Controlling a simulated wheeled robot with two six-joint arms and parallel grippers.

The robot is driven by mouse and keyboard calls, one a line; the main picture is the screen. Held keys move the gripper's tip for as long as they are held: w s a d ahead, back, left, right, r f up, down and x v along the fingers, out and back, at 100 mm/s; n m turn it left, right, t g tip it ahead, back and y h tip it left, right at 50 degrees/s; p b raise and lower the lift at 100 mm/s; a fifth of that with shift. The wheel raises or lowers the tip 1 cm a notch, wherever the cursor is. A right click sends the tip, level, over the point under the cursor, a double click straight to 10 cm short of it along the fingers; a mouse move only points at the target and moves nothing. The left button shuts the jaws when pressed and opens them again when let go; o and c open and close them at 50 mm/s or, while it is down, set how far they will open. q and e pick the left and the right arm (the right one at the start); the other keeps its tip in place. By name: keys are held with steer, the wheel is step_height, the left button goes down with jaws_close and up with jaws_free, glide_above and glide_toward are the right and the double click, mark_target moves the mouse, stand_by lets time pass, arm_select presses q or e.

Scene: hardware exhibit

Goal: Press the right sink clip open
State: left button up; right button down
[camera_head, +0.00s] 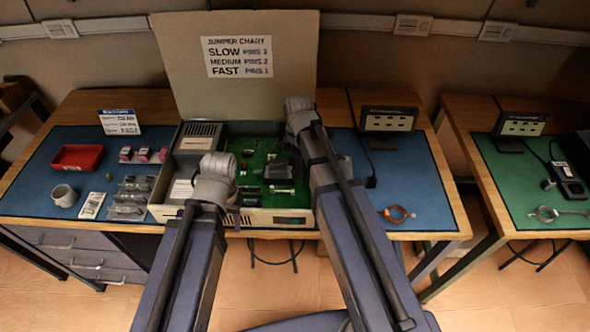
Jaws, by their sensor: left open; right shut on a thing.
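The open beige computer case (268,217) stands on the blue mat with a green circuit board (257,158) inside. A dark block (277,171), which looks like the heat sink, sits on the board's right part. The right sink clip cannot be picked out, as my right arm covers that side. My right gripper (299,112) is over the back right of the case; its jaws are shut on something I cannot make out. My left gripper (214,172) is open over the left front of the board, with its fingertips mostly hidden.
The raised lid (238,95) carries a jumper chart (237,57). Left are a red tray (77,157), a mug (64,195) and small parts. Right are a display box (388,119) and an orange coiled strap (397,214). The right mat has free room.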

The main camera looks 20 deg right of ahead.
steer(key=shift+s+d+f+b, duration=0.25)
steer(key=shift+d+f+b, duration=0.25)
steer(key=shift+d, duration=0.25)
stand_by(1.2)
steer(key=c, duration=1.1)
jaws_free()
step_height(320, 180, up, 7)
steer(key=p, duration=0.7)
